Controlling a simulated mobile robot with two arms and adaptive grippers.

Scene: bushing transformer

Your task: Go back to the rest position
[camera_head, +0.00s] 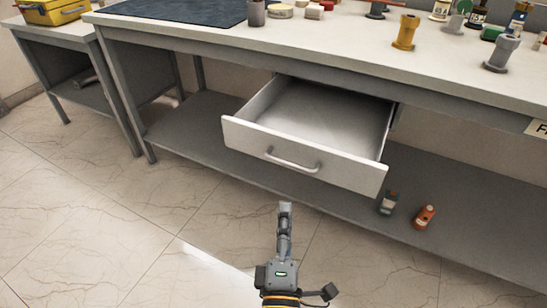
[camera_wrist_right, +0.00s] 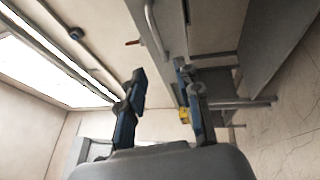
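My right gripper (camera_head: 285,212) stands in front of the workbench, over the tiled floor and below the open drawer (camera_head: 325,110) in the head view. It is apart from the drawer and its handle (camera_head: 292,164). In the right wrist view its two fingers (camera_wrist_right: 160,88) are spread with a gap between them and nothing held. The drawer is pulled out and its visible inside is empty. My left gripper is not in the head view.
The workbench (camera_head: 160,37) holds a dark mat (camera_head: 180,10), a yellow bushing (camera_head: 405,32), a grey bushing (camera_head: 501,53) and small bottles. A yellow box (camera_head: 55,10) sits on the left table. The floor at left is clear.

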